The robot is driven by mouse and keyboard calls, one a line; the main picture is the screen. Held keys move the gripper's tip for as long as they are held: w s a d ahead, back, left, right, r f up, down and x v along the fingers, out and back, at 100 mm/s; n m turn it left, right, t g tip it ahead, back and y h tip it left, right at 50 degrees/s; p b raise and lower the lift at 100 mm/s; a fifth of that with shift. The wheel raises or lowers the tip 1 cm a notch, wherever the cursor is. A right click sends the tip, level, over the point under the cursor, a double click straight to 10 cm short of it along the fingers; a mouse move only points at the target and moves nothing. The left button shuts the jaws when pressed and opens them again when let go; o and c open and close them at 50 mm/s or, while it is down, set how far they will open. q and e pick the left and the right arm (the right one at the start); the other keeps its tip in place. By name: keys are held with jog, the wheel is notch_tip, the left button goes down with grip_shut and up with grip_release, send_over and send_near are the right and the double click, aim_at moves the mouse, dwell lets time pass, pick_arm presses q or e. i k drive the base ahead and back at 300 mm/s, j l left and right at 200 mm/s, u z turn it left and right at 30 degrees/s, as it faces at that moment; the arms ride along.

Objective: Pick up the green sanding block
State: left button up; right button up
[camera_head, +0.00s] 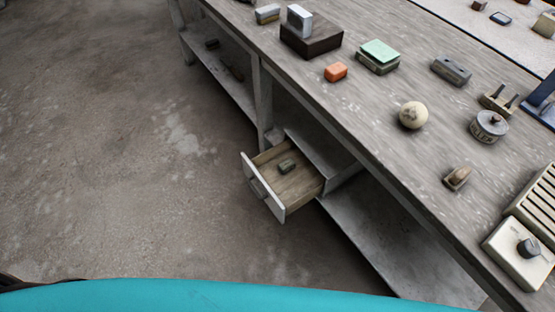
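A small dark grey-green block (287,166) lies inside the open drawer (301,186) under the workbench. A box-like block with a pale green top (379,51) sits on the workbench top near its far middle. From this view I cannot tell for sure which of the two is the sanding block. Neither of my grippers shows in the head view, and nothing touches either block.
The drawer juts out over open floor (130,170).

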aim_at(289, 165)
jog(key=j+z, duration=0.15)
jog(key=z, duration=0.2)
jog(key=i+j+z, duration=0.1)
jog(key=z, duration=0.2)
jog(key=j+z, duration=0.55)
jog(key=j, duration=0.45)
jog(key=j+z, duration=0.15)
jog(key=j, duration=0.5)
jog(key=k+j+z, duration=0.2)
jog(key=j, duration=0.4)
jog(key=j+z, duration=0.2)
jog(key=j, duration=0.45)
